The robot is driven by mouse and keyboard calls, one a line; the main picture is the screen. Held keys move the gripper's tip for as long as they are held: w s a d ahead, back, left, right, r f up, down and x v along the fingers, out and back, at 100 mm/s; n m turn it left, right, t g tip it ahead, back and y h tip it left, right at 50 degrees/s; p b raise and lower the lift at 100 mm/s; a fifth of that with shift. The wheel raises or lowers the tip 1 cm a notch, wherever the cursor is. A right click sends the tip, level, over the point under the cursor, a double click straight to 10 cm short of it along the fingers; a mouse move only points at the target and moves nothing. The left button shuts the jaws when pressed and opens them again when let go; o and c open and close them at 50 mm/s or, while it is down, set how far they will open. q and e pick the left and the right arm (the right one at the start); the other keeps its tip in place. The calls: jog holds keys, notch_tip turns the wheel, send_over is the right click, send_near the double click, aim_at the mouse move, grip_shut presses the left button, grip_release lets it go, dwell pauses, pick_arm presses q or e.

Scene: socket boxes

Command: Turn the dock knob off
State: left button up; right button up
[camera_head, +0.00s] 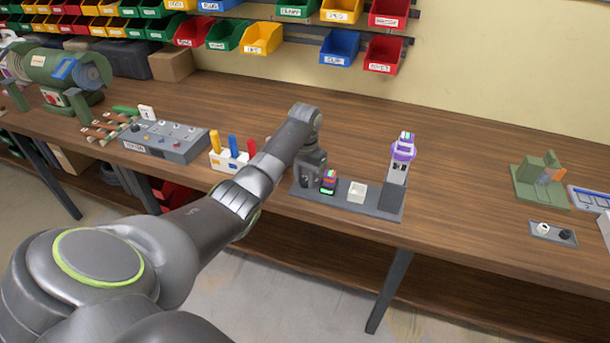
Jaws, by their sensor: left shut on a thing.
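The dock is a long dark grey base (335,203) near the front edge of the workbench. It bears a small dark block with coloured bands (328,182), a white cube (358,192) and, at its right end, a post with a purple-topped device (402,152). My left gripper (308,182) points down at the left end of the dock, beside the banded block. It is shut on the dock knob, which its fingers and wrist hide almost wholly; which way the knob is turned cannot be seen. My right gripper is not in view.
A green machine (65,70) is farther left. At right are a small two-knob plate (553,233) and a green fixture (538,180). Bench behind the dock is clear.

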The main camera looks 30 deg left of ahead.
pick_arm(q)
jog(key=n+p, duration=0.2)
jog(key=p, duration=0.1)
jog(key=n+p, duration=0.2)
jog(key=p, duration=0.1)
jog(key=shift+r, duration=0.35)
jog(key=n+p, duration=0.2)
jog(key=n, duration=0.2)
jog(key=shift+f, duration=0.1)
jog(key=shift+w+f+n+p, duration=0.1)
jog(key=shift+n+p, duration=0.9)
jog(key=shift+n, duration=0.7)
jog(key=o, duration=1)
jog(key=shift+f, duration=0.1)
